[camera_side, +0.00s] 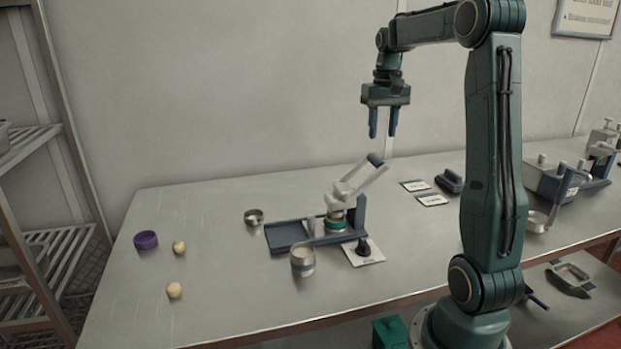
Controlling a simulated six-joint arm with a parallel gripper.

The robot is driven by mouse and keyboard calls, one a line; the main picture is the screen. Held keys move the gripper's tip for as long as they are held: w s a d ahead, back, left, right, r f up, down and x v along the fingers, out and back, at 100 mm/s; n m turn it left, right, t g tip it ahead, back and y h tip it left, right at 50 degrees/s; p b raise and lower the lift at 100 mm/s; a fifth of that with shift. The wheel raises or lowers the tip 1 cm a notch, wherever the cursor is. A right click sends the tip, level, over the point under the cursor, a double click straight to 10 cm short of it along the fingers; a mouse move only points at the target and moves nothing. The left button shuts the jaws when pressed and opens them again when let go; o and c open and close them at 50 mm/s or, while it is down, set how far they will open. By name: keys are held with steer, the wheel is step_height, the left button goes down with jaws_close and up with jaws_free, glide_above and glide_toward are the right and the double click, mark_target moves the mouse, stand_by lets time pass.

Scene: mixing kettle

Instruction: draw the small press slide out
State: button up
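The small press (341,198) stands near the middle of the table, with a pale lever raised and tilted up to the right. Its dark blue slide (287,235) is a flat tray reaching out to the left of the press. A pale cylinder and a green-banded round part sit at the press end of it. My gripper (383,122) hangs high above the table, over and slightly right of the press. Its two blue fingers point down, apart, with nothing between them. How far the slide runs under the press is hidden.
A metal cup (303,262) stands in front of the slide and a small ring (253,217) behind it. A black knob on a white card (364,252) is at the press's right front. A purple ring (145,240) and two pale balls lie left. Larger equipment stands far right.

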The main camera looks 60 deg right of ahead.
step_height(320, 180, up, 3)
steer(key=m, duration=1.8)
glide_above(311, 216)
step_height(311, 216, down, 18)
steer(key=shift+a, duration=0.1)
steer(key=shift+f, duration=0.15)
steer(key=shift+s+f, duration=0.1)
steer(key=shift+f, duration=3.8)
steer(key=shift+f, duration=0.15)
steer(key=c, duration=0.7)
